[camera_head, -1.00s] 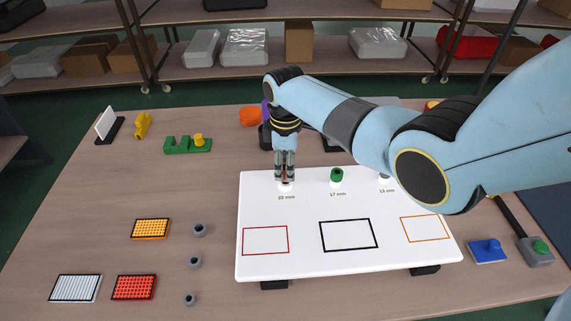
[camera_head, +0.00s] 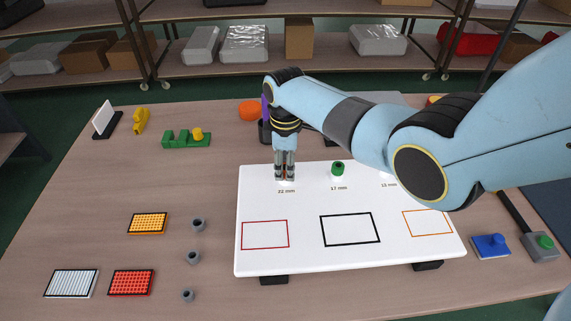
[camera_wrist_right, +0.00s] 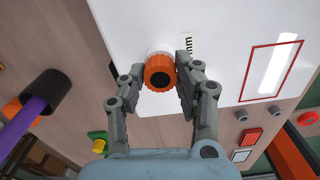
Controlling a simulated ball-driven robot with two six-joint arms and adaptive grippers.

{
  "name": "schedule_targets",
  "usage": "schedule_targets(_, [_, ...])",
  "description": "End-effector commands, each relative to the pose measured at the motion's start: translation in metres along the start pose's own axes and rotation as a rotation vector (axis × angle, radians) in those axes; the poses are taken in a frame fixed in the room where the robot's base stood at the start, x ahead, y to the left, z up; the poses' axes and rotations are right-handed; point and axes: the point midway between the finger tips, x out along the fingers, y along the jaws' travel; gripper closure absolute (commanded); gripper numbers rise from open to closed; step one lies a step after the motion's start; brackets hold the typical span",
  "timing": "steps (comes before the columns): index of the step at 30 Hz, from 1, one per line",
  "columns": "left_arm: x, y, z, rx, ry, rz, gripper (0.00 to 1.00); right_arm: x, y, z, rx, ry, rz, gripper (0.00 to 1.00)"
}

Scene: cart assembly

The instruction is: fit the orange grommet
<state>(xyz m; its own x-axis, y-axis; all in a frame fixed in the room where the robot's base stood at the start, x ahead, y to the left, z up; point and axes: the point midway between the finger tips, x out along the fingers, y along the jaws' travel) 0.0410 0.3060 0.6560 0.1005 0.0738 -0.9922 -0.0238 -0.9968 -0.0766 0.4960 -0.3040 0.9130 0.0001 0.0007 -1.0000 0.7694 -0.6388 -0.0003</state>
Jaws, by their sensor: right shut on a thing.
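The orange grommet (camera_wrist_right: 160,73) is a ridged ring with a dark centre in the right wrist view. My right gripper (camera_wrist_right: 164,70) is shut on it, one finger on each side. In the head view the right gripper (camera_head: 285,178) points down at the white board (camera_head: 300,205), just above the 22 mm label, and hides the grommet there. The grommet is at the board's surface; I cannot tell how deep it sits. A green grommet (camera_head: 338,168) stands above the 17 mm label. My left gripper is not in view.
The board has red, black and orange outlined rectangles. Left of it are several grey rings (camera_head: 194,257) and yellow, red and white grid blocks (camera_head: 131,283). A green block (camera_head: 187,139) lies behind them. A blue block (camera_head: 491,246) is at right. My right arm covers the board's right rear.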

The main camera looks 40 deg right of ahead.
Motion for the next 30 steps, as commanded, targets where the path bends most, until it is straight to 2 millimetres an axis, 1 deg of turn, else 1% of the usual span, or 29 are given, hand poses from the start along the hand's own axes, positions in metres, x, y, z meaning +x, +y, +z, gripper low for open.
schedule_targets(3, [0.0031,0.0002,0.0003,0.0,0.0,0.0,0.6,0.0037,0.0001,-0.0003,0.0,0.0,0.0,1.0])
schedule_targets(13, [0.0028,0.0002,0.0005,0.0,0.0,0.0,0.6,0.0039,-0.0002,-0.0001,0.0,0.0,0.0,1.0])
schedule_targets(14, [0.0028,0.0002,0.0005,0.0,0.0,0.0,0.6,0.004,-0.0003,-0.0001,0.0,0.0,0.0,0.65])
schedule_targets(19, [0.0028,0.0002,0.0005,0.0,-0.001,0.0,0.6,0.0039,-0.0002,0.0,0.0,0.0,0.0,0.42])
schedule_targets(27, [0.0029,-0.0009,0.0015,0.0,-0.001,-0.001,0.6,0.0033,-0.0001,0.0,0.0,0.0,0.0,0.41])
schedule_targets(30, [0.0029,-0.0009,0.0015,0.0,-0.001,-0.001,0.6,-0.0018,0.0004,-0.0001,0.0,0.001,0.001,0.41])
